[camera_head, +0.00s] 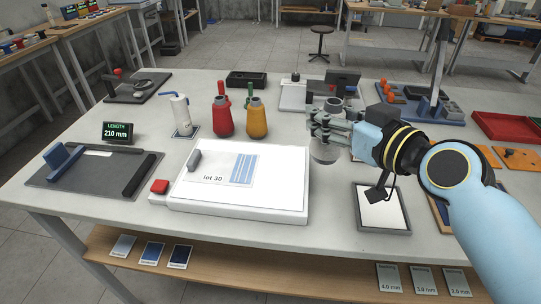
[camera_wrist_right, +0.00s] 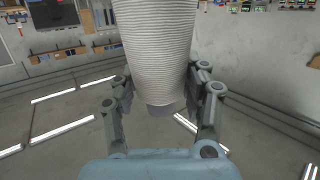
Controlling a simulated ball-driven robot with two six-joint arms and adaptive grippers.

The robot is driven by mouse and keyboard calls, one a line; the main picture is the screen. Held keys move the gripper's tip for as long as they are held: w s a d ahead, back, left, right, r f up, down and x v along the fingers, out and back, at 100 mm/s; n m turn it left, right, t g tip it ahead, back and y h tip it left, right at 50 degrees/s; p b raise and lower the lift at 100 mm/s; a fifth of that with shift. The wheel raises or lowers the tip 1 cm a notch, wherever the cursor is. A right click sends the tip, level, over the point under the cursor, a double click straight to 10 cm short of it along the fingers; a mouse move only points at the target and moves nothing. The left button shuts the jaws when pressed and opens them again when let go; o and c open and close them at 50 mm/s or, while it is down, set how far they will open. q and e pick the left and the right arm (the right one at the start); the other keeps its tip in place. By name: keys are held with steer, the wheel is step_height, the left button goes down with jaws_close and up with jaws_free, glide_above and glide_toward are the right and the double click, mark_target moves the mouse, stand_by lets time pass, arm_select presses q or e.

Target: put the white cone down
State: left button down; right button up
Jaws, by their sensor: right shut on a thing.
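The white cone (camera_wrist_right: 155,45) is ribbed like wound thread and fills the upper middle of the right wrist view, its narrow grey end toward me. My right gripper (camera_head: 328,128) is shut on it, with a finger on each side in the wrist view. In the head view the fingers partly cover the cone (camera_head: 325,153), which looks grey there, at the middle right over the table. I cannot tell whether its base touches the table. A red cone (camera_head: 223,117) and a yellow cone (camera_head: 256,119) stand upright to the left. My left gripper is out of view.
A white platform marked "lot 30" (camera_head: 270,198) lies front middle, with a red button (camera_head: 159,186) beside it. A framed white pad (camera_head: 381,207) lies below my right arm. A black tray (camera_head: 246,79) is behind the cones; a red tray (camera_head: 506,126) is far right.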

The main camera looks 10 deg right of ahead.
steer(key=w+a+f+b, duration=0.2)
steer(key=f, duration=0.1)
steer(key=w+a+f+b, duration=0.2)
steer(key=f+b, duration=0.1)
steer(key=w+a+f+b, duration=0.1)
steer(key=a+f+b, duration=0.1)
steer(key=f, duration=0.1)
steer(key=shift+w+f, duration=0.2)
steer(key=shift+w, duration=0.2)
steer(key=shift+r, duration=0.2)
steer(key=shift+f, duration=0.2)
steer(key=o, duration=1.3)
steer(key=shift+c, duration=0.2)
steer(key=shift+r, duration=0.1)
